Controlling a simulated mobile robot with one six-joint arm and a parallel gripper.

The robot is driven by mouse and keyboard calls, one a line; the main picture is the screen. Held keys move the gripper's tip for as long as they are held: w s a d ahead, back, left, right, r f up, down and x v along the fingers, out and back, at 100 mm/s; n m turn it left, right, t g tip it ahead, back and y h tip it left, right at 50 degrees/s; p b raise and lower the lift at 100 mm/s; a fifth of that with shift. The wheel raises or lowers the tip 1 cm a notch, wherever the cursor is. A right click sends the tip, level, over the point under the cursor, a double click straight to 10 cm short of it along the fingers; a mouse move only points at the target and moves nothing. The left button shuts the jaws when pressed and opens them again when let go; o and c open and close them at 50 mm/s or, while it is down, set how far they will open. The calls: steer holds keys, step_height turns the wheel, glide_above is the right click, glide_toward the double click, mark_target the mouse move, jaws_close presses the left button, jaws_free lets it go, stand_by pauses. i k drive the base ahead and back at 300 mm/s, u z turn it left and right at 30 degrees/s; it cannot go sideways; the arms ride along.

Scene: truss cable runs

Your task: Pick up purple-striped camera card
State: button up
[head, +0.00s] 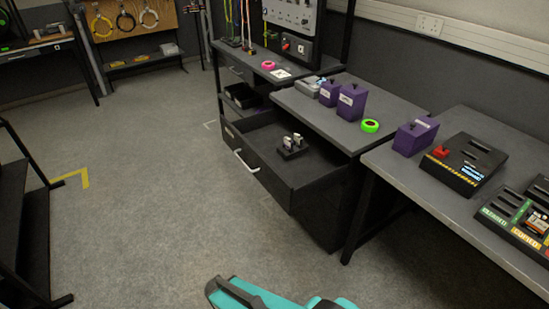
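A small black holder (293,151) stands in the open drawer (268,145) of the middle cabinet. A few small pale upright pieces (297,139) sit in it and look like cards. They are too small to tell whether one has a purple stripe. No purple-striped card can be made out elsewhere. A teal and black part of my arm shows at the bottom edge, well in front of the cabinet. My gripper's fingers cannot be seen.
On the counters are purple boxes (351,102), a green tape roll (370,125), a pink roll (268,65) and a black device with a red part (464,163). A sorting tray (520,222) is at right. The floor (150,200) is clear; a black rack (30,225) stands left.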

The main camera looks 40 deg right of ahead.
mark_target(288, 144)
steer(key=z, duration=0.95)
steer(key=k, duration=0.95)
steer(key=i, duration=0.85)
